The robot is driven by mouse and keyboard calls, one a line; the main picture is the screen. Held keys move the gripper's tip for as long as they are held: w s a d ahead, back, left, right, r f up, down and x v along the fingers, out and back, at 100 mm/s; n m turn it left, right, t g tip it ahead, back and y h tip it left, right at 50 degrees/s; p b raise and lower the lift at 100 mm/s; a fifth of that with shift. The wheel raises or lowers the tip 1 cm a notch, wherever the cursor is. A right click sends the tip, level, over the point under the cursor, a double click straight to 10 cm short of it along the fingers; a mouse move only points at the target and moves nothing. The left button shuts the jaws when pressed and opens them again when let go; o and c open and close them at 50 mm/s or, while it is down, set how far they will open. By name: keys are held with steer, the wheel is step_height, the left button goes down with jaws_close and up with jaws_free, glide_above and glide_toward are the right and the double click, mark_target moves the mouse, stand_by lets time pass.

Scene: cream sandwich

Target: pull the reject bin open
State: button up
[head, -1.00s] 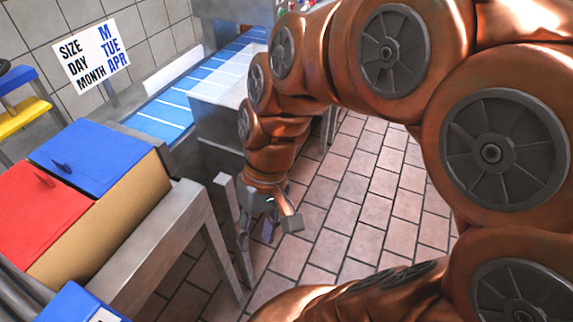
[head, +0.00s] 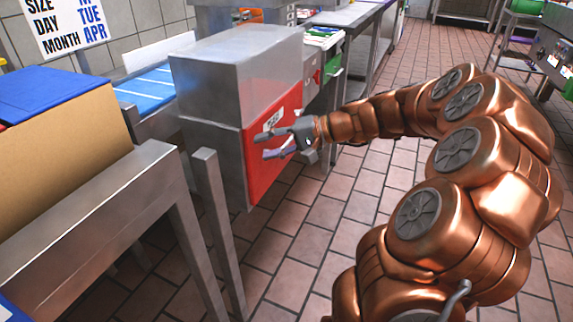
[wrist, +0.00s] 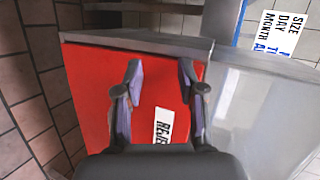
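The reject bin (head: 262,184) shows a red front with a white label, set in the side of a grey steel cabinet (head: 240,62) in the head view. It looks shut against the cabinet. My gripper (head: 262,146) is in front of the red face, fingers pointing at it, open and empty. In the wrist view, the red front (wrist: 85,90) fills the middle. My two fingers (wrist: 160,70) are spread apart there, with part of the label (wrist: 163,125) showing between them. I cannot tell whether the fingertips touch the red face.
A steel table (head: 90,220) with a blue-lidded box (head: 60,95) stands at the left. A steel post (head: 220,225) rises just left of the bin. A blue conveyor (head: 150,92) runs behind. The tiled floor (head: 330,240) right of the bin is clear.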

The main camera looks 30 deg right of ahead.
mark_target(286, 142)
steer(key=d+f+m+t+h+b, duration=0.2)
steer(key=d+f+m+t+b, duration=0.25)
steer(key=d, duration=0.95)
steer(key=shift+n, duration=0.55)
steer(key=shift+f+b+x, duration=0.25)
steer(key=shift+b+x, duration=0.35)
steer(key=shift+x, duration=1.6)
steer(key=shift+f+b+x, duration=0.2)
steer(key=shift+b+x, duration=0.4)
steer(key=shift+x, duration=1.6)
steer(key=shift+s+d, duration=0.1)
jaws_close()
